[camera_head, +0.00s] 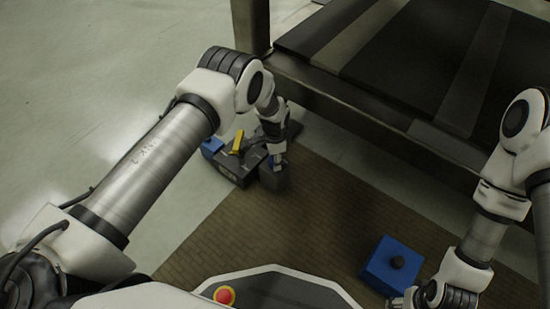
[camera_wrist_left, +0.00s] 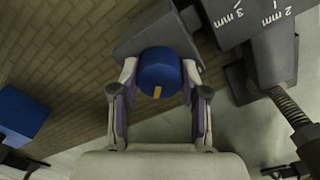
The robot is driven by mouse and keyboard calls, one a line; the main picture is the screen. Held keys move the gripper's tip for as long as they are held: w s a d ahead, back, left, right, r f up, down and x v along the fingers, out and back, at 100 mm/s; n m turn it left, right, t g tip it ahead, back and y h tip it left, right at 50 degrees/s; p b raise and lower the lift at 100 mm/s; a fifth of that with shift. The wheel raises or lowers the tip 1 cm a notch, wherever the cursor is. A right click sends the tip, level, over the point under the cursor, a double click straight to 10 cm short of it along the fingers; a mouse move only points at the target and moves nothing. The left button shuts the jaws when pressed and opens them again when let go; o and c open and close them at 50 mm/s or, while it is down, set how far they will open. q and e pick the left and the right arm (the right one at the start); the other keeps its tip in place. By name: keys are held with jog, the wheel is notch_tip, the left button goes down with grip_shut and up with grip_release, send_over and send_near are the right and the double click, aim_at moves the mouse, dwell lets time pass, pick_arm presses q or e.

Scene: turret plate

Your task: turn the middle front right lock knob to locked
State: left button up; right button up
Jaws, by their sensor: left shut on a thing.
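A round blue knob (camera_wrist_left: 160,70) with a short orange mark on its face sits on a dark grey block (camera_wrist_left: 150,34) in the left wrist view. My left gripper (camera_head: 279,160) is shut on this knob, one finger on each side of it. The orange mark points toward the bottom of the left wrist view. In the head view the grey block (camera_head: 273,180) is at the near right end of a dark fixture, and my gripper hides the knob. My right gripper (camera_head: 399,302) is at the bottom edge, mostly cut off, beside a blue box.
The dark fixture (camera_head: 233,169) carries a yellow bar (camera_head: 238,141) and a blue part (camera_head: 212,146). A blue box (camera_head: 379,267) with a black knob stands on the brown mat (camera_head: 330,207). A dark-framed table or rack (camera_head: 350,110) stands close behind the fixture. Mat between fixture and box is clear.

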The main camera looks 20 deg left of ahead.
pick_arm(q)
jog(key=shift+n, duration=0.3)
jog(key=n, duration=0.7)
jog(key=shift+n, duration=0.4)
jog(key=n, duration=0.4)
jog(key=shift+n, duration=0.3)
jog(key=n, duration=0.4)
jog(key=shift+n, duration=0.4)
jog(key=o, duration=1.1)
jog(key=shift+o, duration=0.2)
